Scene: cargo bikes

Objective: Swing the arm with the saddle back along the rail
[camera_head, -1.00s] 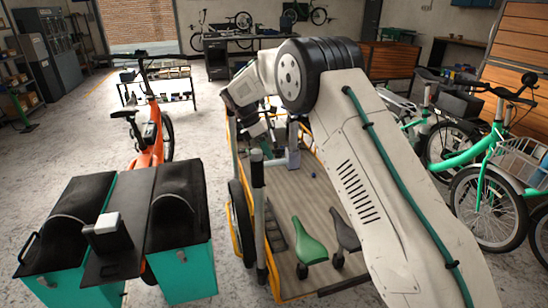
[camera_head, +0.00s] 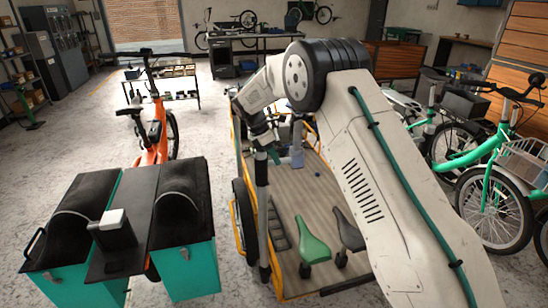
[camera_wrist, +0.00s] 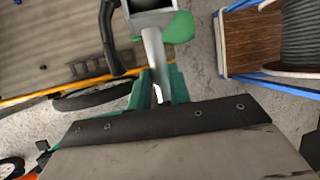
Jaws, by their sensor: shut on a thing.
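My gripper (camera_head: 270,152) is over the left side of the cargo bike's wooden deck (camera_head: 318,185) in the head view, partly hidden by my own wrist. In the wrist view its green jaws (camera_wrist: 155,92) are shut around a silver post (camera_wrist: 154,52). A green saddle (camera_wrist: 180,27) shows at the post's far end; the picture does not show clearly how they join. Another green saddle (camera_head: 312,240) and a dark saddle (camera_head: 346,232) stand upright on posts at the near end of the deck. I cannot clearly tell the rail.
Green bikes (camera_head: 480,150) line the right. Open floor (camera_head: 215,130) lies between the orange bike and the deck.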

